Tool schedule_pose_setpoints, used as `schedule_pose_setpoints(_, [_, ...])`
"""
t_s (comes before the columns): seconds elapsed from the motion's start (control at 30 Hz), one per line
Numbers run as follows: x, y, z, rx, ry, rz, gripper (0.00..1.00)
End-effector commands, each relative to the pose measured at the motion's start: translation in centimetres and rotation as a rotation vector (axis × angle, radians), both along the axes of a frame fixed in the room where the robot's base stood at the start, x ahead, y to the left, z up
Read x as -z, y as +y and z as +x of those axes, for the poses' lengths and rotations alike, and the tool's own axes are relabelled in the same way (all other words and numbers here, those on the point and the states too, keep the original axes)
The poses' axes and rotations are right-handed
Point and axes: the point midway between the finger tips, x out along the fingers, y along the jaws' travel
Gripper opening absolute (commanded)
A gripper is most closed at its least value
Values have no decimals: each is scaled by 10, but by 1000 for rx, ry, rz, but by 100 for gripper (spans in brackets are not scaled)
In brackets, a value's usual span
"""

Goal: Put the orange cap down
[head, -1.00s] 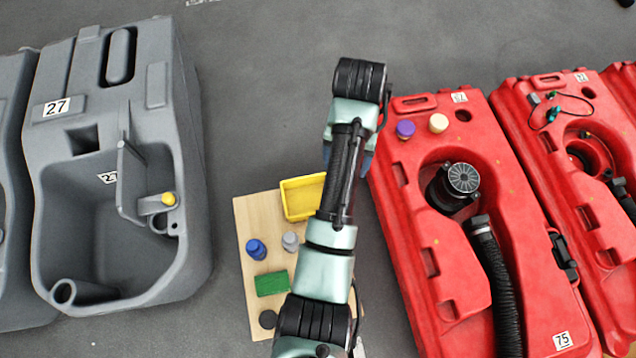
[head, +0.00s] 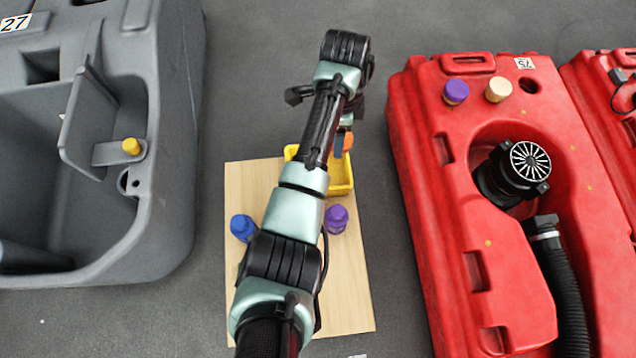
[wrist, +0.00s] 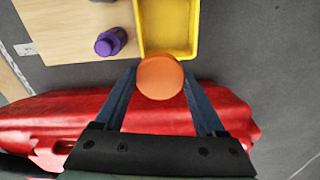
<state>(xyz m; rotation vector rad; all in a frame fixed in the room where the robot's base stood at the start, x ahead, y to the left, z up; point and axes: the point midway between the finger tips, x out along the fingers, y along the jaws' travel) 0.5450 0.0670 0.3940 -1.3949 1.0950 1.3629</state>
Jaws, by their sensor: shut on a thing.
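The orange cap (wrist: 160,77) is between the two blue fingers of my gripper (wrist: 159,82) in the wrist view, and the gripper is shut on it. In the head view the cap (head: 347,141) shows as a small orange patch by the gripper, partly hidden by my arm. The yellow tray (head: 342,191) lies just below it in the picture. In the wrist view the cap overlaps the near edge of the tray (wrist: 170,28); the height between them cannot be told. The tray's visible inside looks empty.
A wooden board (head: 345,290) holds a blue bottle (head: 242,227) and a purple bottle (head: 336,218). A grey tank (head: 165,200) with a yellow cap (head: 131,146) stands left. A red tank (head: 430,200) with purple (head: 456,92) and cream (head: 498,89) caps stands right.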

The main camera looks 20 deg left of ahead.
Motion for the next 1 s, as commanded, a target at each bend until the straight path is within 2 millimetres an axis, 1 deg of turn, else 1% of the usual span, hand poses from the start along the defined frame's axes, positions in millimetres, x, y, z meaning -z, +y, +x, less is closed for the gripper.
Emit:
schedule_pose_setpoints(0.03, [28, 7, 1, 51, 2, 3, 5])
schedule_pose_setpoints(0.1, [46, 15, 2, 131, 2, 7, 5])
schedule_pose_setpoints(0.23, [75, 28, 3, 260, 4, 11, 5])
schedule_pose_setpoints(0.3, [86, 34, 4, 317, 5, 14, 5])
schedule_pose_setpoints(0.4, [98, 40, 4, 376, 6, 16, 5])
schedule_pose_setpoints(0.57, [107, 44, 4, 422, 8, 16, 5])
schedule_pose_setpoints(0.67, [116, 45, 3, 427, 9, 17, 5])
schedule_pose_setpoints(0.9, [157, 45, 3, 426, 9, 18, 5])
schedule_pose_setpoints(1.0, [166, 45, 3, 426, 9, 18, 5])
